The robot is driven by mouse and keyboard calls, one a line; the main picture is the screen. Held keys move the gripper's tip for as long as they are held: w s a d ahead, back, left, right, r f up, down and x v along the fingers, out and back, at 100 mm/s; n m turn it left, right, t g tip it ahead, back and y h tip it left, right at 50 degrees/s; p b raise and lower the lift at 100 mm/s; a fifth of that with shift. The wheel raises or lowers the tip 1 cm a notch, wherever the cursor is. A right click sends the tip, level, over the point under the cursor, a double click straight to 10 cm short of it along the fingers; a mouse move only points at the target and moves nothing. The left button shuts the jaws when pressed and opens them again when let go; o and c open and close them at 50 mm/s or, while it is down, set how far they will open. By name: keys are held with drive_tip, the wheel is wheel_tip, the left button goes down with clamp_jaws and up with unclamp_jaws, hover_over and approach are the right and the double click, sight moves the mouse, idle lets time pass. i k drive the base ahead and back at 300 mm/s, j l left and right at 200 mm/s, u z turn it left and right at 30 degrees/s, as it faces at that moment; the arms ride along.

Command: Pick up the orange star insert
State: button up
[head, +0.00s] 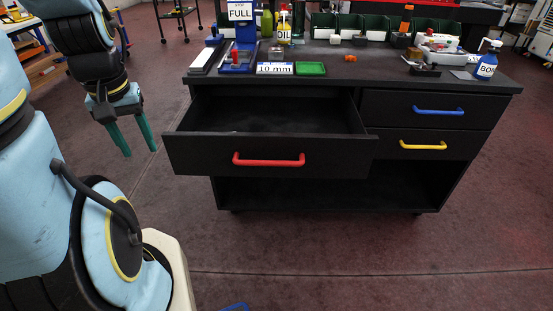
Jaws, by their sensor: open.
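A small orange piece (350,58) lies on the dark top of the workbench, right of the green tray. It is the only loose orange piece I can make out on the worktop, but it is too small to tell whether it is star-shaped. My gripper (141,153) hangs at the left of the view, its two green fingers pointing down and apart with nothing between them. It is over the floor, left of the bench and well away from the orange piece.
The bench's top-left drawer (200,155) with a red handle stands open and empty-looking. A "10 mm" label (275,69), green tray (311,69), blue "FULL" stand (240,36), oil bottle (284,27) and blue bottle (487,64) crowd the top. Dark green bins (349,24) line the back.

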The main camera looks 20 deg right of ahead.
sight(351, 58)
drive_tip(key=k+l, duration=0.1)
drive_tip(key=l, duration=0.35)
drive_tip(key=l+u, duration=0.1)
drive_tip(key=l, duration=0.3)
drive_tip(key=k+l, duration=0.15)
drive_tip(key=l, duration=0.3)
drive_tip(key=k+l+u, duration=0.1)
drive_tip(key=l, duration=0.3)
drive_tip(key=k+l, duration=0.1)
drive_tip(key=l, duration=0.35)
drive_tip(key=k+l+u, duration=0.1)
drive_tip(key=l, duration=0.3)
drive_tip(key=k+l, duration=0.15)
drive_tip(key=l, duration=0.25)
drive_tip(key=k+l+u, duration=0.1)
drive_tip(key=l, duration=0.3)
drive_tip(key=i+l, duration=0.4)
